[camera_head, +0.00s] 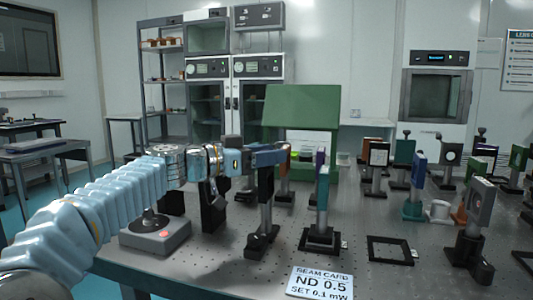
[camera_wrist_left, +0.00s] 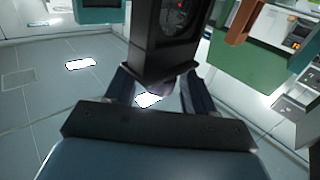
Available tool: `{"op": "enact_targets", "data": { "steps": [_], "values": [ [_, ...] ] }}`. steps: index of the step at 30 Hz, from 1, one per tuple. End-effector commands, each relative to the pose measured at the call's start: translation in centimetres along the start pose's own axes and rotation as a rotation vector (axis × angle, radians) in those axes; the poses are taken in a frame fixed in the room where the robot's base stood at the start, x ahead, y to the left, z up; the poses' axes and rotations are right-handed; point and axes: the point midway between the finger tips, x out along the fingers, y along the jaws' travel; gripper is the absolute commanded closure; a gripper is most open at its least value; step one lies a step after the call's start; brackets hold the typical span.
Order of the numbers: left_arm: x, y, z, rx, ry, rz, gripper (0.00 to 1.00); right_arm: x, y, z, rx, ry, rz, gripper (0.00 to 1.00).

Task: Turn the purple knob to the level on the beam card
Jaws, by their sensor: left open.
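The beam card (camera_head: 320,283) lies flat at the table's front edge and reads "ND 0.5, SET 0.1 mW". In the head view a narrow purple part (camera_head: 320,158) shows at the top of a post-mounted piece, just right of my left gripper (camera_head: 272,157); I cannot tell whether it is the knob. In the left wrist view my left gripper (camera_wrist_left: 158,92) is open, its two dark blue fingers apart. A dark block (camera_wrist_left: 160,45) reaches down between and beyond them, with a dull purplish patch at its lower end; contact cannot be told. My right gripper is out of view.
The optical table (camera_head: 230,250) carries several post-mounted optics, crowded on the right. A grey device with a round top (camera_head: 153,230) stands below my left arm. A black square frame (camera_head: 391,250) lies right of the card. A green housing (camera_head: 300,108) stands behind.

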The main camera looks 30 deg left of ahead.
Motion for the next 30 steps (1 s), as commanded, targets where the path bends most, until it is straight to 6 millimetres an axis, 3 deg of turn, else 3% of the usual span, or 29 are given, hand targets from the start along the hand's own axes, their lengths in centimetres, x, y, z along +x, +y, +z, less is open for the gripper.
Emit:
{"op": "enact_targets", "data": {
  "steps": [2,11,21,30],
  "values": [
    [0.0,0.0,0.0,0.0,0.0,0.0,0.49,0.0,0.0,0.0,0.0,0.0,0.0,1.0],
    [0.0,0.0,0.0,0.0,0.0,0.0,0.95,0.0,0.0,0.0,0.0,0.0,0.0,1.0],
    [0.1,-0.1,0.4,0.001,0.003,0.158,0.95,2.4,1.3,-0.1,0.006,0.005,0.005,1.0],
    [-0.1,0.0,-0.1,0.0,0.001,0.285,0.95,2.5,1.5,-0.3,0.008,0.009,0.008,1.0]
  ]
}}
